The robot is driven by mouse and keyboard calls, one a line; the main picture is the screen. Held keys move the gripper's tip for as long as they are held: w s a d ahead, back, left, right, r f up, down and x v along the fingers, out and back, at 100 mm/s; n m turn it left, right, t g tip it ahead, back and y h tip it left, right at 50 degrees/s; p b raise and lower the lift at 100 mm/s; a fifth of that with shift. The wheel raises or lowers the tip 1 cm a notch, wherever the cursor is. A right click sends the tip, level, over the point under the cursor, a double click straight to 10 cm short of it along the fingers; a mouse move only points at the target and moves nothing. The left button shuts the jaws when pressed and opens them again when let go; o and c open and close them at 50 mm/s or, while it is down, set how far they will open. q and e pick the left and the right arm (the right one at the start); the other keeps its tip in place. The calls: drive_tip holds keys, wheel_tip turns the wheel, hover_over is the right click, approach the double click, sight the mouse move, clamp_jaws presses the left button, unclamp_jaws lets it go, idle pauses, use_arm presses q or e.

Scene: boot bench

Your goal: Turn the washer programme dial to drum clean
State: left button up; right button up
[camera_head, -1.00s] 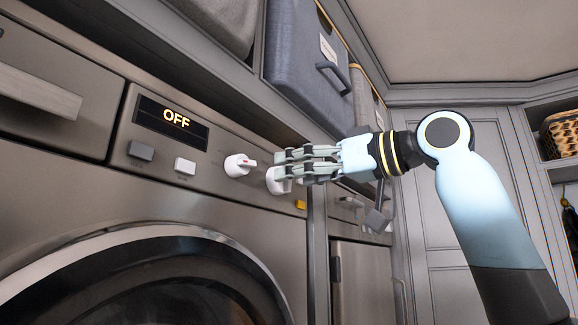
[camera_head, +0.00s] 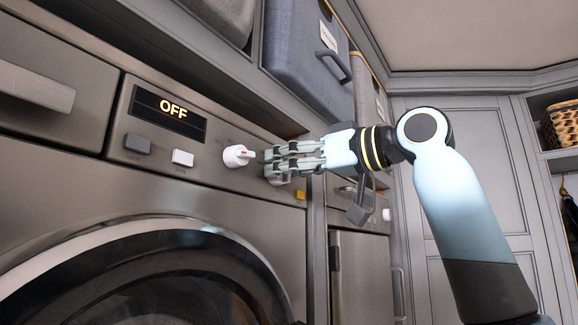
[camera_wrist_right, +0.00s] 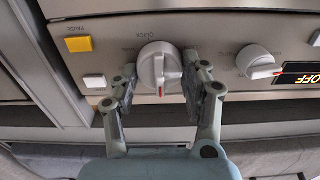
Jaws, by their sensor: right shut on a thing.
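The washer panel carries a display (camera_head: 170,112) reading OFF and two round white dials. The dial farther from the display is largely hidden behind my fingers in the head view; in the right wrist view this dial (camera_wrist_right: 157,66) shows upside down, with a red pointer line and small lettering including QUICK. My right gripper (camera_head: 270,162) has its fingers on both sides of this dial and is shut on it; the fingers also show in the right wrist view (camera_wrist_right: 160,88). The other dial (camera_head: 236,156) stands free beside the fingertips, also in the wrist view (camera_wrist_right: 258,62). My left gripper is out of view.
A grey button (camera_head: 137,144), a white button (camera_head: 183,158) and a yellow button (camera_head: 300,196) sit on the panel. The round washer door (camera_head: 190,232) is below. A blue-grey bin (camera_head: 306,60) stands on the shelf above. A grey padlock-like piece (camera_head: 361,206) hangs below my wrist.

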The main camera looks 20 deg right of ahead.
drive_tip(key=shift+n, duration=0.4)
drive_tip(key=n, duration=0.4)
drive_tip(key=shift+a+n+b, duration=0.1)
drive_tip(key=shift+n+b, duration=0.2)
drive_tip(key=shift+b, duration=0.05)
drive_tip(key=n+b, duration=0.1)
drive_tip(key=n, duration=0.5)
drive_tip(key=shift+s+f, duration=0.1)
drive_tip(key=shift+f, duration=0.05)
drive_tip(key=n+b, duration=0.1)
drive_tip(key=n, duration=0.3)
drive_tip(key=n+b, duration=0.1)
drive_tip(key=n, duration=0.3)
drive_tip(key=n+b, duration=0.1)
drive_tip(key=n, duration=0.3)
drive_tip(key=shift+f+b, duration=0.3)
drive_tip(key=shift+b, duration=0.05)
drive_tip(key=shift+n, duration=0.4)
drive_tip(key=o, duration=1.1)
drive_tip(key=shift+s, duration=0.1)
